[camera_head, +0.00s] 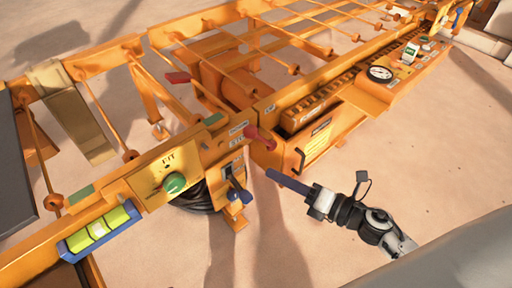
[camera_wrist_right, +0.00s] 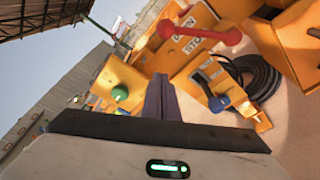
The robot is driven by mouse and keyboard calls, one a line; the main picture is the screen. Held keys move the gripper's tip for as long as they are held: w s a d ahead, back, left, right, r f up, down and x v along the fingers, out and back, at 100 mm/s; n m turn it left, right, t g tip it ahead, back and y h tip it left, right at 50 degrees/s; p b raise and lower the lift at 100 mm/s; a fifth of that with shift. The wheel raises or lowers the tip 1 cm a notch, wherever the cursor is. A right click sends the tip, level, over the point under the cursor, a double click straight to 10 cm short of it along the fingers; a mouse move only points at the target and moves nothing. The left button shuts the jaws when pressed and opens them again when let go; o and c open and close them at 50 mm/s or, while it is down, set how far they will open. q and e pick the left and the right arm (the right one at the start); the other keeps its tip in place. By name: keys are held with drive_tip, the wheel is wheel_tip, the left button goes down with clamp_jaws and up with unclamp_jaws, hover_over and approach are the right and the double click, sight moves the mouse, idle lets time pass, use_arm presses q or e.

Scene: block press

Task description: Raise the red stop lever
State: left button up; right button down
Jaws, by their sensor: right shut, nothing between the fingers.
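The red stop lever (camera_head: 260,137) sticks out from the front of the orange machine frame, beside small white labels, in the head view. In the right wrist view the red lever (camera_wrist_right: 200,33) shows at the top, lying roughly sideways with a rounded knob at its right end. My right gripper (camera_head: 271,175) is shut and empty, its bluish fingers pointing left, a little below and in front of the lever and apart from it. In the wrist view its closed fingers (camera_wrist_right: 161,93) stand below the lever. My left gripper is not in view.
A blue lever (camera_head: 239,193) and a green knob (camera_head: 174,183) are on the frame left of my gripper. A second red handle (camera_head: 177,77) is farther back. A gauge (camera_head: 380,73) sits on the control panel at right. Sandy ground lies open in front.

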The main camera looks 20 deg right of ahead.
use_arm(q)
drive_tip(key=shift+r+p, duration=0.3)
drive_tip(key=shift+p, duration=0.2)
use_arm(e)
drive_tip(key=w+a, duration=0.2)
drive_tip(key=w, duration=0.8)
drive_tip(key=shift+r, duration=0.45)
drive_tip(key=shift+r, duration=0.1)
